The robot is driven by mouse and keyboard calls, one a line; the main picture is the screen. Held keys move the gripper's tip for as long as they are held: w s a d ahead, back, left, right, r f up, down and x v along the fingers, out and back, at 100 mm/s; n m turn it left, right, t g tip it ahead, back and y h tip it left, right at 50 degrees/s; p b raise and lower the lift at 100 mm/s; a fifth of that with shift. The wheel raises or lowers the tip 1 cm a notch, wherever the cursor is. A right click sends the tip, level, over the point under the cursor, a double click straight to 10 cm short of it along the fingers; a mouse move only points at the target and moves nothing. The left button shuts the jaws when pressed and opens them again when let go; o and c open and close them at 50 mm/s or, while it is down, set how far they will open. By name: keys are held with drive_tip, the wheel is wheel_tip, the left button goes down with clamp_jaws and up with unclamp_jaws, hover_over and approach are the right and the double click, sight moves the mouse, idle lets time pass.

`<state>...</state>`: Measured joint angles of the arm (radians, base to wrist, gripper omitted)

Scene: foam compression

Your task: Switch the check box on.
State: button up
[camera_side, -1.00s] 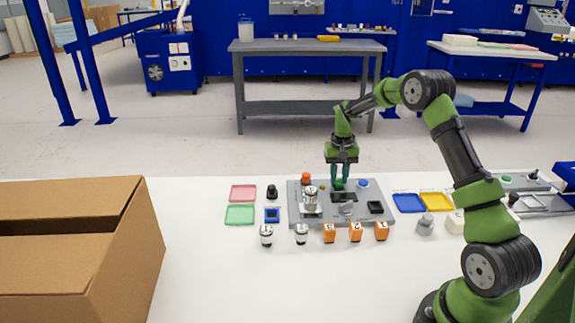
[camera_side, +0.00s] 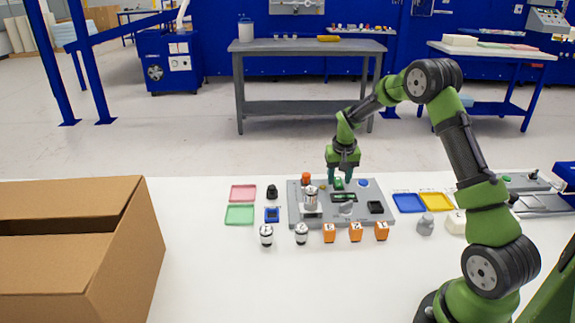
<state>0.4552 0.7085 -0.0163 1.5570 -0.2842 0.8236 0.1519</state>
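A flat grey box (camera_side: 296,213) lies on the white table, and it seems to be the check box. On its top are an orange-red knob (camera_side: 306,178), a green button (camera_side: 338,184), a blue button (camera_side: 363,183) and a small display (camera_side: 343,197) that shows lit green. A silver cylinder (camera_side: 311,195) stands on its left part, and a black square socket (camera_side: 375,207) is at its right. My gripper (camera_side: 342,181) is just above the green button, pointing down, with its fingers apart and nothing seen between them. Whether a fingertip touches the box cannot be told.
Left of the box are a pink tray (camera_side: 243,193), a green tray (camera_side: 239,215) and a small blue device (camera_side: 272,214). Several orange blocks (camera_side: 356,232) and two silver-black cylinders (camera_side: 301,233) stand in front. A blue tray (camera_side: 408,203) is right. A cardboard box (camera_side: 120,250) fills the left.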

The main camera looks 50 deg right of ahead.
drive_tip(key=shift+o, duration=0.3)
drive_tip(key=shift+r, duration=0.1)
wheel_tip(320, 180, up, 16)
drive_tip(key=s+a, duration=0.2)
drive_tip(key=shift+r, duration=0.25)
drive_tip(key=s+a+r+n+t+y, duration=0.1)
drive_tip(key=s+a+r+n+t, duration=0.1)
drive_tip(key=s+a, duration=0.8)
drive_tip(key=s+a+r+n+t+y, duration=0.2)
drive_tip(key=s+a, duration=0.7)
drive_tip(key=a, duration=0.6)
drive_tip(key=shift+s+a+r+n+t, duration=0.15)
drive_tip(key=shift+s+r+n+t, duration=0.3)
drive_tip(key=shift+t, duration=0.45)
